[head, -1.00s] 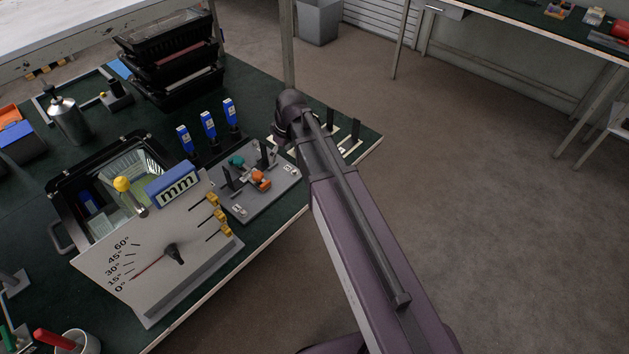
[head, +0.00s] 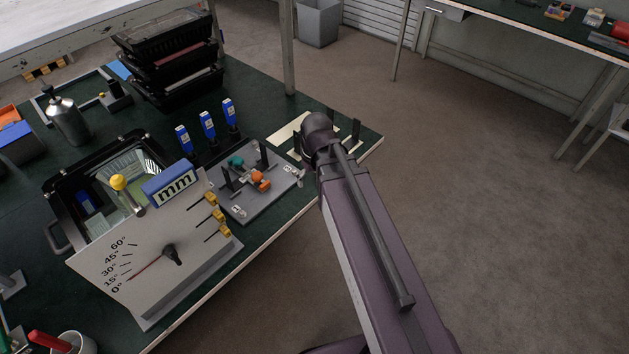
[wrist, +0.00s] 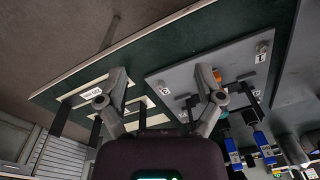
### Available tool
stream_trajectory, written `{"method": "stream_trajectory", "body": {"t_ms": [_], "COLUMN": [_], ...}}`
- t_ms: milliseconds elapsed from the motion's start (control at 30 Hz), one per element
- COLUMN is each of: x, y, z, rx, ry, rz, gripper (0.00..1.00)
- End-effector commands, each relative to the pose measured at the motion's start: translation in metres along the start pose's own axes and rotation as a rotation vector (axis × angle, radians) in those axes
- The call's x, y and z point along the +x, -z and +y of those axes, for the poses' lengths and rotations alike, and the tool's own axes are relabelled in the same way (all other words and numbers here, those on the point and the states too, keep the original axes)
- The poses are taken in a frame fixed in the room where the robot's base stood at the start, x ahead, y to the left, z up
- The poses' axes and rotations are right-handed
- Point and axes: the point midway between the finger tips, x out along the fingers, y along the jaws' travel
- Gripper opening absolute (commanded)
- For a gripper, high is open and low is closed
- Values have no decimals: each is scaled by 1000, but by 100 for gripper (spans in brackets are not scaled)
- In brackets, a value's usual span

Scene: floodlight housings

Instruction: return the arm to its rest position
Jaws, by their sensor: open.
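My arm (head: 365,240) reaches up from the bottom of the head view, with its elbow end beside the right edge of the green bench (head: 262,238). My gripper is hidden in the head view. In the wrist view my gripper (wrist: 163,90) is open, with its two fingers wide apart and nothing between them. It is over the bench edge, between a grey fixture plate (wrist: 210,65) and a pale marked plate with dark posts (wrist: 85,97). I cannot tell its height above the bench.
The grey fixture plate also shows in the head view (head: 262,200), with an orange and a teal part on it. Blue-topped tools (head: 207,124), an angle gauge board (head: 150,255), a floodlight housing (head: 70,205) and stacked black trays (head: 170,65) crowd the bench. Floor (head: 480,170) to the right is clear.

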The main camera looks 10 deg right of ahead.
Motion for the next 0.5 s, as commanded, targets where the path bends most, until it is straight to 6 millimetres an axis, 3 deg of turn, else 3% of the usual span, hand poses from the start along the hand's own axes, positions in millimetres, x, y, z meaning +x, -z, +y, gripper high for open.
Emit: {"method": "stream_trajectory", "body": {"t_ms": [500], "x": [0], "y": [-8], "z": [3], "rx": [35], "ry": [-9], "rz": [-6], "gripper": [86]}}
